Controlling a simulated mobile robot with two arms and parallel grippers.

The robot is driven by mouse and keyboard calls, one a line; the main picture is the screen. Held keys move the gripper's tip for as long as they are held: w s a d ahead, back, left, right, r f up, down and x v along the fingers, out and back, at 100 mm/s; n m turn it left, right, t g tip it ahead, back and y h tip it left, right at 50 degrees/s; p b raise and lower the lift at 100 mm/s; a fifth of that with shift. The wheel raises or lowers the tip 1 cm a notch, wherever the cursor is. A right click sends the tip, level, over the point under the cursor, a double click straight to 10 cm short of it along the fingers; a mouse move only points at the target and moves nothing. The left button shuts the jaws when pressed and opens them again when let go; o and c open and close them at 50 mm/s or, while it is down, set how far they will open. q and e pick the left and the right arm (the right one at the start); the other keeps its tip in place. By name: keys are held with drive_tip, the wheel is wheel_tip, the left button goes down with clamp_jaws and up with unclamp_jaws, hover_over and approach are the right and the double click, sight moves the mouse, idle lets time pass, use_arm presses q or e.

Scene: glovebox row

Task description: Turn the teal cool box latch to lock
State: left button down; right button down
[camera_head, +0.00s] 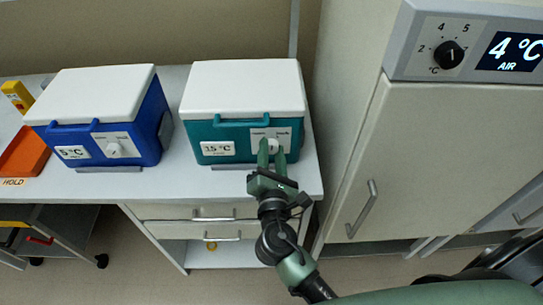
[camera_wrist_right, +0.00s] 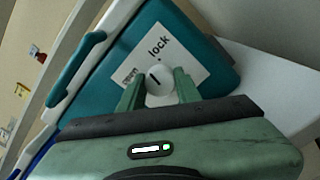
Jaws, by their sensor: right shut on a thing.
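The teal cool box (camera_head: 230,133) with a white lid stands on the white counter, its "15 °C" label on the front left. Its white round latch knob (camera_head: 272,146) sits on a pale plate at the front right. In the right wrist view the knob (camera_wrist_right: 158,80) carries a dark line, and the plate reads "lock" at upper right and a smaller word at left. My right gripper (camera_head: 271,150) is shut on the knob, one green finger on each side; its fingers also show in the right wrist view (camera_wrist_right: 158,92). My left gripper is not in view.
A blue cool box (camera_head: 110,140) with a white lid stands to the left on the same counter (camera_head: 180,185). An orange tray (camera_head: 22,155) lies at far left. A tall cabinet (camera_head: 420,150) with a dial and display stands close on the right. Drawers lie below the counter.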

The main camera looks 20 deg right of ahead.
drive_tip(key=m+b, duration=0.3)
drive_tip(key=m, duration=0.1)
drive_tip(key=shift+f, duration=0.2)
drive_tip(key=shift+r+m+b, duration=0.1)
drive_tip(key=shift+m+b, duration=0.7)
drive_tip(key=shift+m, duration=0.8)
drive_tip(key=c, duration=1)
unclamp_jaws()
drive_tip(key=shift+s, duration=0.1)
